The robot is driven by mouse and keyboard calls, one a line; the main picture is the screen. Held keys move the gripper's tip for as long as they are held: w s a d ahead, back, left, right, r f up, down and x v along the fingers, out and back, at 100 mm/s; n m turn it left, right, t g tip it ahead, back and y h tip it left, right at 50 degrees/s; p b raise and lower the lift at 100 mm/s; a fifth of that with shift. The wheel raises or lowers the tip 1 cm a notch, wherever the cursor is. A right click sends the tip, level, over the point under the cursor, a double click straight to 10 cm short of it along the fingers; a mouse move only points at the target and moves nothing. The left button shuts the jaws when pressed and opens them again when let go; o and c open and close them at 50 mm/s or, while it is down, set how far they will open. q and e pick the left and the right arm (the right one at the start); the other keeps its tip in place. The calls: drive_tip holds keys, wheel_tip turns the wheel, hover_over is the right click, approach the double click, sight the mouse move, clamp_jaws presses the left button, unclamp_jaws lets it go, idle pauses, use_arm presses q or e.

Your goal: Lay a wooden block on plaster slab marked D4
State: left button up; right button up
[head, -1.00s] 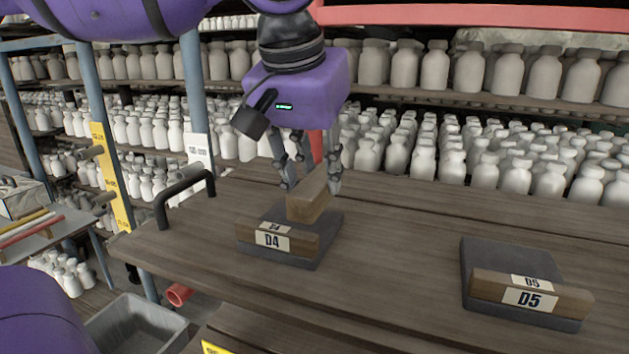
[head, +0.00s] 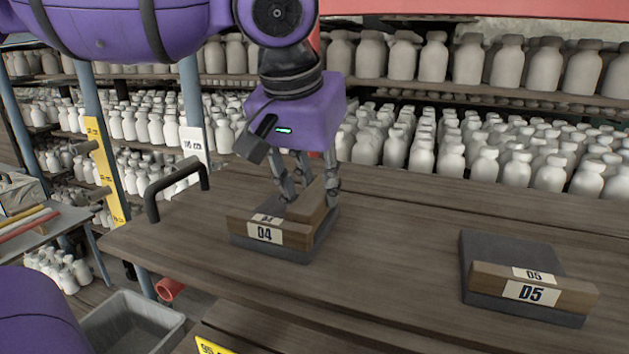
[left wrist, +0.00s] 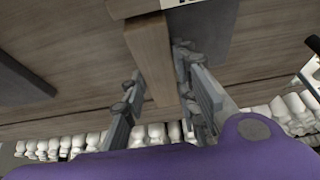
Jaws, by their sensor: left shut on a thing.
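The wooden block (head: 309,206) is light brown and sits between the fingers of my left gripper (head: 308,192), which is shut on it. The block is over the dark grey plaster slab marked D4 (head: 272,249), behind the wooden strip with the D4 label (head: 265,234). It looks very low over the slab or touching it; I cannot tell which. In the left wrist view the block (left wrist: 150,78) runs lengthwise between the fingers, and part of the grey slab (left wrist: 206,30) shows beside it. My right gripper is not in view.
A second grey slab marked D5 (head: 508,250) lies to the right, with bare tabletop (head: 400,235) between. A black handle (head: 178,182) stands at the table's left end. Shelves of white bottles (head: 480,165) stand behind. A grey bin (head: 135,325) is at lower left.

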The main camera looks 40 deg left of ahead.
use_arm(q)
drive_tip(key=shift+f, duration=0.2)
idle(0.7)
drive_tip(key=o, duration=1.2)
drive_tip(key=shift+o, duration=0.2)
drive_tip(key=v, duration=1.2)
